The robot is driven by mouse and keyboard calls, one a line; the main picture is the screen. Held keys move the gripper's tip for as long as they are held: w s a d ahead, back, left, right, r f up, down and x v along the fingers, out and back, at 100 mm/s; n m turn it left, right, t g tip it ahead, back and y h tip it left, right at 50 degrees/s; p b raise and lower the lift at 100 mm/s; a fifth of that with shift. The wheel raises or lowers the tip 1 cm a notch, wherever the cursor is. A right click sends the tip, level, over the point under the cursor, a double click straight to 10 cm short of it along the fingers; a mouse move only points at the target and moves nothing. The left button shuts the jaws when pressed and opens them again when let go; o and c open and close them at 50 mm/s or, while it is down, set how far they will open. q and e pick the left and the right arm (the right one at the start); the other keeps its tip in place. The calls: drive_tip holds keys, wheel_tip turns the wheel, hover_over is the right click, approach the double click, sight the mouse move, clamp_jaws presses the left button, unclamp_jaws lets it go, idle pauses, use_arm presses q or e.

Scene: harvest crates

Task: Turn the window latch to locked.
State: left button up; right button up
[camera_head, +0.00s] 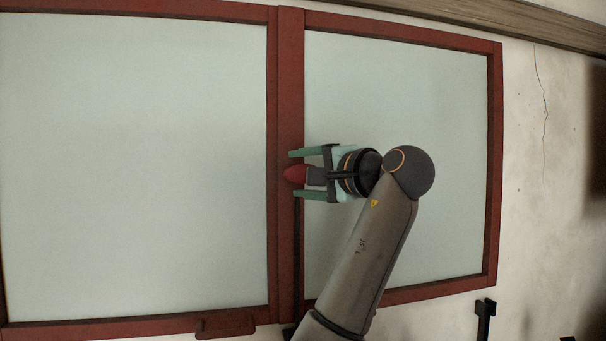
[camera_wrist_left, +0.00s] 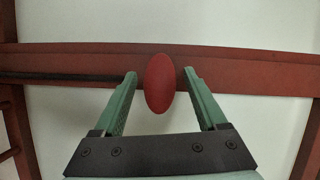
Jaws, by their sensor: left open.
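The window latch (camera_head: 296,173) is a red, rounded oval knob at the window's middle upright. My left gripper (camera_head: 292,174) has its two green fingers pointing left toward that upright, one above and one below the latch. In the left wrist view the latch (camera_wrist_left: 159,83) shows as an upright red oval between the open fingers (camera_wrist_left: 160,74), with a gap to each finger. Part of the latch is hidden by my gripper in the head view, and I cannot tell its turn setting. My right gripper is not in view.
The dark red window frame (camera_head: 291,90) holds two pale panes, left (camera_head: 130,170) and right (camera_head: 440,250). A red ledge piece (camera_head: 225,327) sticks out at the bottom rail. A black bracket (camera_head: 485,318) is on the cracked wall at lower right. A wooden beam (camera_head: 500,20) runs above.

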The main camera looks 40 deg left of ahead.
use_arm(q)
drive_tip(key=b+v, duration=0.2)
drive_tip(key=v, duration=1)
drive_tip(key=shift+d, duration=0.25)
drive_tip(key=shift+s, duration=0.1)
